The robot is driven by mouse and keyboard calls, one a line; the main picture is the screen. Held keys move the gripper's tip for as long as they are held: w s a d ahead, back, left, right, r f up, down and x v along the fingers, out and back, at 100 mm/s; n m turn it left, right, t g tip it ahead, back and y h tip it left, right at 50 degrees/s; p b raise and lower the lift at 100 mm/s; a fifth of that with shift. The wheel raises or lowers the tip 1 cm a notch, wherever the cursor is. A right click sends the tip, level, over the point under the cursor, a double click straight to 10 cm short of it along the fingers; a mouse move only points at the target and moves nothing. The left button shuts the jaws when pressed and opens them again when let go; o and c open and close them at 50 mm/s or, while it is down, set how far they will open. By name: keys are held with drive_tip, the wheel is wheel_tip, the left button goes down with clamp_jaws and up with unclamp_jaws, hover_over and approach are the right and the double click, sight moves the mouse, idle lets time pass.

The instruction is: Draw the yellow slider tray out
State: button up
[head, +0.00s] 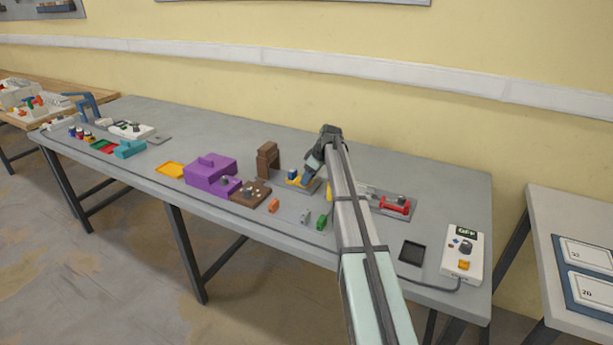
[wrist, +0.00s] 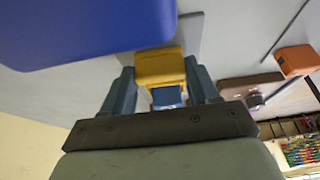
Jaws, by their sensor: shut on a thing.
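The yellow slider tray (head: 298,183) lies on a grey base plate near the middle of the table, with a blue block (head: 291,174) on it. In the wrist view, a yellow part of the tray (wrist: 160,66) sits between the two fingers of my gripper (wrist: 164,92), which is shut on it. A small blue patch (wrist: 167,97) shows just below that yellow part. The large blue shape (wrist: 85,28) at upper left is close to the camera.
A brown arch-like block (head: 267,160) stands behind and left of the tray. A purple block (head: 210,176) and a brown board (head: 251,193) are to the left. Small orange (head: 273,206) and green (head: 321,222) pieces lie in front. A red-handled fixture (head: 395,206) is at right.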

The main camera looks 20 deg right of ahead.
drive_tip(key=o, duration=1.2)
drive_tip(key=shift+s+d, duration=0.25)
drive_tip(key=o, duration=0.3)
drive_tip(key=shift+w+a, duration=0.1)
drive_tip(key=v, duration=1.3)
drive_tip(key=shift+r, duration=0.35)
